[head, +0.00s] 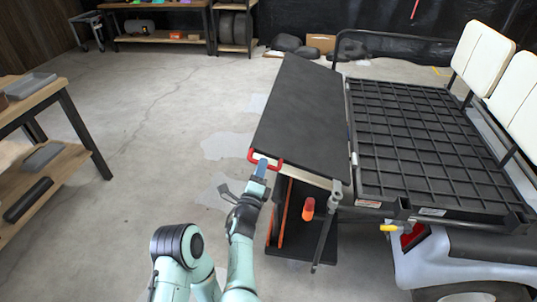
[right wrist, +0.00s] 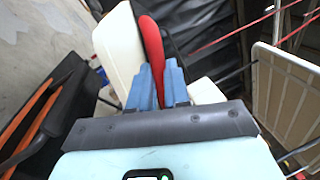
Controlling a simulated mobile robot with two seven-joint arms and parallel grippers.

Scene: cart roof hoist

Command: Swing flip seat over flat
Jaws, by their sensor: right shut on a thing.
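The flip seat (head: 302,105) shows in the head view as a long black panel with a pale cushion edge beneath it, beside the black grid deck (head: 415,140) of the cart. I cannot tell exactly how level it is. A red grab handle (head: 279,163) sits at its near left corner. My right gripper (head: 261,166) is shut on this handle. In the right wrist view the blue fingers (right wrist: 159,88) close around the red handle (right wrist: 151,45), with the pale cushion (right wrist: 118,45) beside it. My left gripper is not in view.
Below the seat is an open footwell with an orange object (head: 308,208). White seat backs (head: 482,48) stand at the right. A table (head: 45,95) with a grey tray stands at the left. Shelves (head: 160,35) stand at the back. The concrete floor left of the cart is clear.

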